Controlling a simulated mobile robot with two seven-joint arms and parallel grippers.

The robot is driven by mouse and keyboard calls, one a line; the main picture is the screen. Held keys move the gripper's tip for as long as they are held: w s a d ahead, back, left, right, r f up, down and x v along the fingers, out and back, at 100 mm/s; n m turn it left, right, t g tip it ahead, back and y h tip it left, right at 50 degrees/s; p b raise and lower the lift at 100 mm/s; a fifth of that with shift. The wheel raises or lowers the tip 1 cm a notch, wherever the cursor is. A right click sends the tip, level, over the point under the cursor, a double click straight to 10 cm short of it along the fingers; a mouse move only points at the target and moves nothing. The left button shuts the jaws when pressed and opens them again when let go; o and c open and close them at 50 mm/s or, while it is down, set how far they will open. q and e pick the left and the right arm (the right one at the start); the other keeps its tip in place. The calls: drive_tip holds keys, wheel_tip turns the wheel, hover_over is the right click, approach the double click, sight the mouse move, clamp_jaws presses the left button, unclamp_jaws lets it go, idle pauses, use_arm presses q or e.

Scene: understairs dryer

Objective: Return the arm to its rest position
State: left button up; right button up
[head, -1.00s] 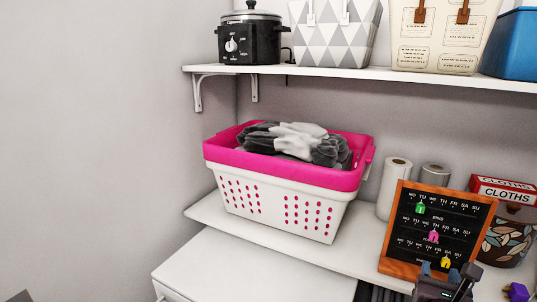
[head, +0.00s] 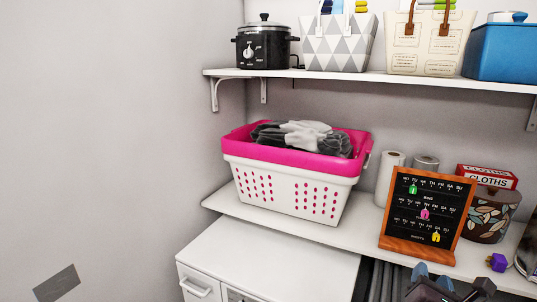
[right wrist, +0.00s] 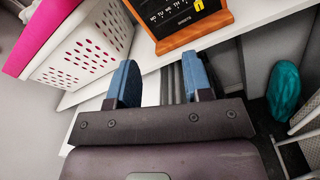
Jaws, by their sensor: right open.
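My right gripper (head: 453,284) shows at the bottom right of the head view, in front of the lower shelf and below the framed board. Its two blue-padded fingers stand apart with nothing between them; they also show in the right wrist view (right wrist: 160,82). The rest of my right arm is out of the head view. My left gripper is not in view.
A pink-rimmed white basket (head: 290,196) holding grey and white cloths stands on the lower shelf (head: 350,235). The framed board (head: 428,214) stands right of it. A white cabinet (head: 270,262) is below. The upper shelf (head: 350,76) holds a slow cooker (head: 264,46) and bags.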

drive_tip(key=s+a+f+m+y, duration=0.1)
drive_tip(key=a+f+m+y, duration=0.4)
drive_tip(key=m, duration=0.5)
drive_tip(key=s+a+f+m+y, duration=0.1)
drive_tip(key=a+f+m+y, duration=0.15)
drive_tip(key=f+m, duration=0.6)
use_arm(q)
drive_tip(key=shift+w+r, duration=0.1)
use_arm(e)
drive_tip(key=s+a+f+m+g, duration=0.1)
drive_tip(key=s+f+m+g, duration=0.1)
drive_tip(key=s+f, duration=0.3)
drive_tip(key=s+a+f+m+g+y, duration=0.1)
drive_tip(key=s+f+m, duration=0.3)
drive_tip(key=s, duration=0.5)
wheel_tip(320, 180, down, 2)
drive_tip(key=shift+a+f+g, duration=0.2)
drive_tip(key=shift+a+g, duration=0.15)
drive_tip(key=shift+g, duration=0.05)
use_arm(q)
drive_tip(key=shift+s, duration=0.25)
use_arm(e)
drive_tip(key=shift+s, duration=0.1)
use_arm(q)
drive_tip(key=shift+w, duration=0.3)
